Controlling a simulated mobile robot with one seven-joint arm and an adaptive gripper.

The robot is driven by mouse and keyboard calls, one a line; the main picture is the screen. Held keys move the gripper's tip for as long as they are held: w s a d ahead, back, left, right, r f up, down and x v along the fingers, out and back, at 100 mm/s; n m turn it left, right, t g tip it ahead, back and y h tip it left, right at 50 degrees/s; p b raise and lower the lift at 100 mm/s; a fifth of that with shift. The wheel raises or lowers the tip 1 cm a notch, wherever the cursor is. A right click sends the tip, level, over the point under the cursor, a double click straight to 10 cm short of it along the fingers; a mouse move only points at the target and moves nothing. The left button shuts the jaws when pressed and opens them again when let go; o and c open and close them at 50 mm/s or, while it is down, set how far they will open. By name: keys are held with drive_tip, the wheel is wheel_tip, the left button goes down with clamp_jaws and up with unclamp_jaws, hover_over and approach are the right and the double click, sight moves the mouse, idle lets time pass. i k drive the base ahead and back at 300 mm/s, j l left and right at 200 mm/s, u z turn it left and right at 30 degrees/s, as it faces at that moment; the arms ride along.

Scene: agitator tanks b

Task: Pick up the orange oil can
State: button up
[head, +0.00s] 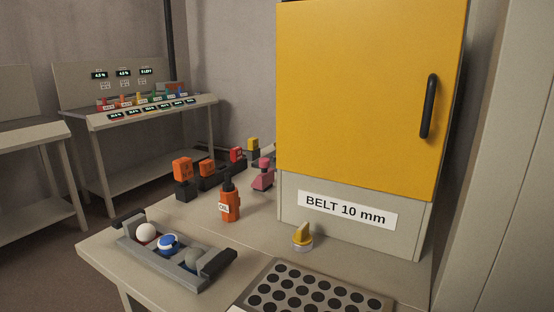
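The orange oil can (229,205) stands upright on the workbench (182,215) in the head view, a little left of the middle. It has a dark cap and a white label that reads as "OIL". Nothing covers it from this side. My gripper is not in view.
A grey tray (140,257) with several balls lies in front of the can. A yellow-doored cabinet (365,95) marked "BELT 10 mm" stands to its right. Orange blocks (182,168) and a pink object (263,175) stand behind.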

sight(230, 203)
drive_tip(key=i+j+z, duration=0.1)
drive_tip(key=j, duration=0.35)
drive_tip(key=i+j+z, duration=0.15)
drive_tip(key=j, duration=0.3)
drive_tip(key=i+j+z, duration=0.1)
drive_tip(key=j, duration=0.35)
drive_tip(key=i+j+z, duration=0.15)
drive_tip(key=j, duration=0.3)
